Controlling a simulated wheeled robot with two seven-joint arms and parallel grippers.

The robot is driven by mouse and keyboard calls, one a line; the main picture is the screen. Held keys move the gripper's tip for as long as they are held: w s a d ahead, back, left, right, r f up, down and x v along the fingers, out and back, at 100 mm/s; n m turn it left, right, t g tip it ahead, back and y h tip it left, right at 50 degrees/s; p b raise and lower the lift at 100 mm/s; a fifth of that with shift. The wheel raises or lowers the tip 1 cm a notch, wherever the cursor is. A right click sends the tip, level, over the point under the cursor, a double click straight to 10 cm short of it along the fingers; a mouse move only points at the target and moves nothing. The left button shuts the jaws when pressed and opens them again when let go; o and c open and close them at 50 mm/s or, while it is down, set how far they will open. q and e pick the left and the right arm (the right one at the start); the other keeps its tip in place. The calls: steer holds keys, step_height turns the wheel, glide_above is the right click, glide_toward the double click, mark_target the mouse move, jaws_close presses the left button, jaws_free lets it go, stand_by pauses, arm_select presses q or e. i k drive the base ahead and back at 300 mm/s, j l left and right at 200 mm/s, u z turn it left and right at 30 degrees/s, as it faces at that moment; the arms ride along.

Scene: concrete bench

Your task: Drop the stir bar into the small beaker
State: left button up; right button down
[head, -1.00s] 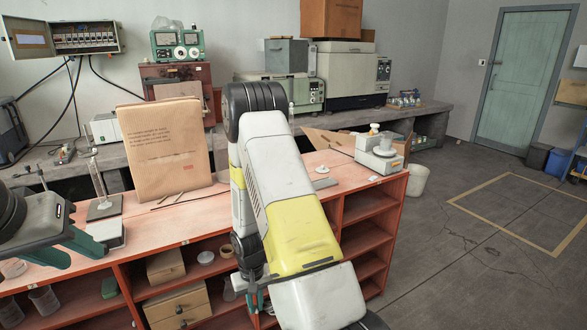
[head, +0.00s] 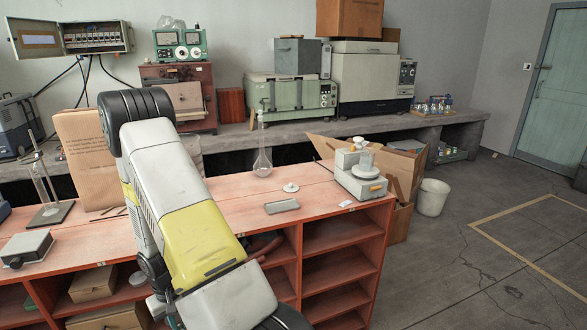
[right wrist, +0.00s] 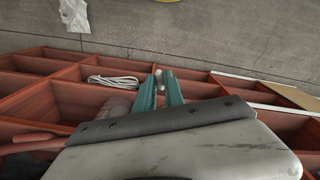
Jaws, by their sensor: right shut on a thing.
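My right gripper (right wrist: 160,92) shows in the right wrist view with its teal fingers close together, shut on a small pale thing at the tips that looks like the stir bar (right wrist: 158,75). It is over the red shelf unit. In the head view my right arm hides most of this gripper and what it holds. A small clear glass vessel, which looks like the small beaker (head: 366,158), stands on the pale bench device (head: 360,178) at the right end of the red bench. My left gripper is outside the current views.
On the red bench top (head: 235,206) stand a tall glass flask (head: 262,160), a white disc (head: 291,187), a grey flat tray (head: 282,206) and a paper bag (head: 88,150). An open carton (head: 398,215) and a white bin (head: 432,198) stand beyond its right end.

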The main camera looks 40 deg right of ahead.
mark_target(365, 169)
steer(key=k+l, duration=0.1)
steer(key=l, duration=0.3)
steer(key=k+l, duration=0.1)
steer(key=l, duration=0.3)
steer(key=k+l, duration=0.1)
steer(key=l, duration=0.3)
steer(key=k+l, duration=0.1)
steer(key=l, duration=0.3)
steer(key=k+l, duration=0.1)
steer(key=l, duration=0.35)
steer(key=k+l, duration=0.1)
steer(key=l, duration=0.3)
